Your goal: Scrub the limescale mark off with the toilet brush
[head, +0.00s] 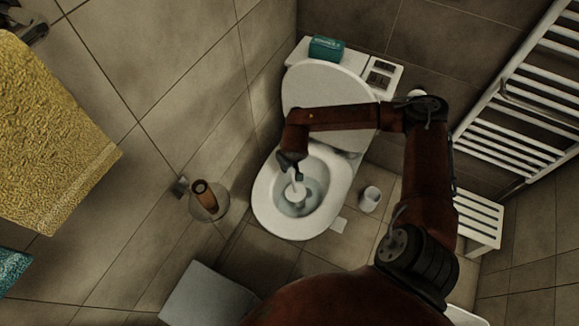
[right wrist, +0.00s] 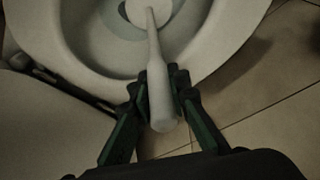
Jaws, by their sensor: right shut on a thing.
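The white toilet (head: 263,208) stands by the back wall with its lid (head: 325,85) up, and its bowl lies open. My right gripper (head: 297,176) is above the bowl, shut on the handle of the white toilet brush (head: 298,190). The brush points down into the bowl, its head low near the water. In the right wrist view the brush handle (right wrist: 155,65) runs between the fingers (right wrist: 155,88) toward the bowl. I cannot make out a limescale mark; the brush and arm cover part of the bowl. My left gripper is not in view.
A white cup-like holder (head: 370,196) stands on the floor right of the toilet. A paper roll holder (head: 205,200) is on the left wall. A white stool (head: 480,220) and towel radiator (head: 520,100) are at right.

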